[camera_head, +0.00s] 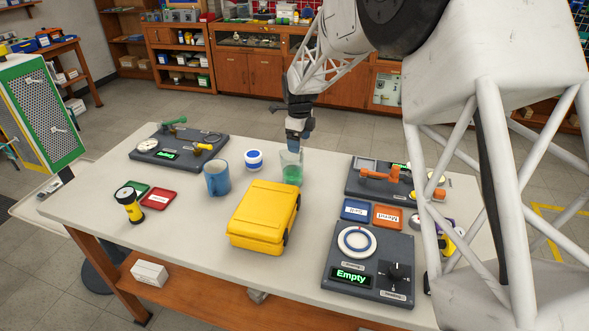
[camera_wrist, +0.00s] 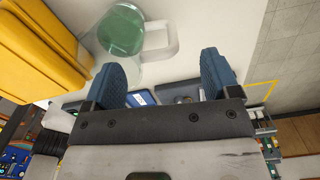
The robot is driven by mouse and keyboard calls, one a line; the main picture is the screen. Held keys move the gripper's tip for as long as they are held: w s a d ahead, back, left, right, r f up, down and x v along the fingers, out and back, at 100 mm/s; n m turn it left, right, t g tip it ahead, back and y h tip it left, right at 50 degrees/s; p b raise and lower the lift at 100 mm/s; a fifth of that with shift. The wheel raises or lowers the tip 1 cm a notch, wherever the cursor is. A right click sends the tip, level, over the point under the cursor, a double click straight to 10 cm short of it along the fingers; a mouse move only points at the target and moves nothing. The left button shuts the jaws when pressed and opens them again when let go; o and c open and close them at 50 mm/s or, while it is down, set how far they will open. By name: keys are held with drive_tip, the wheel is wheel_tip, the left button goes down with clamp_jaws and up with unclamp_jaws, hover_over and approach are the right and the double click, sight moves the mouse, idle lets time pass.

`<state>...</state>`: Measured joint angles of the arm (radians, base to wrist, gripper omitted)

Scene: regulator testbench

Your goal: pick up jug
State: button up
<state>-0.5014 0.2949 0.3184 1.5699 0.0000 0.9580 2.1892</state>
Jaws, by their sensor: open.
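The jug (camera_head: 291,173) is clear and holds green liquid. It stands upright on the table just behind the yellow case. In the wrist view the jug (camera_wrist: 121,32) is at the top, left of centre, with its pale squared handle (camera_wrist: 160,40) pointing right. My gripper (camera_head: 295,136) is at the jug's upper part in the head view; I cannot tell whether they touch. In the wrist view my gripper (camera_wrist: 163,70) is open, its two blue fingers spread with nothing between them. The handle lies ahead of the gap, apart from both fingers.
A yellow case (camera_head: 262,216) lies in front of the jug. A blue mug (camera_head: 217,178) and a white-and-blue round container (camera_head: 254,160) stand to its left. Dark test panels (camera_head: 372,266) with blue and red trays (camera_head: 387,216) occupy the right side. The table's front left (camera_head: 180,235) is clear.

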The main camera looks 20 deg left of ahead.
drive_tip(key=shift+s+d+f, duration=0.1)
drive_tip(key=shift+s+f, duration=0.05)
drive_tip(key=shift+f, duration=2.45)
drive_tip(key=shift+c, duration=0.2)
drive_tip(key=c, duration=1.2)
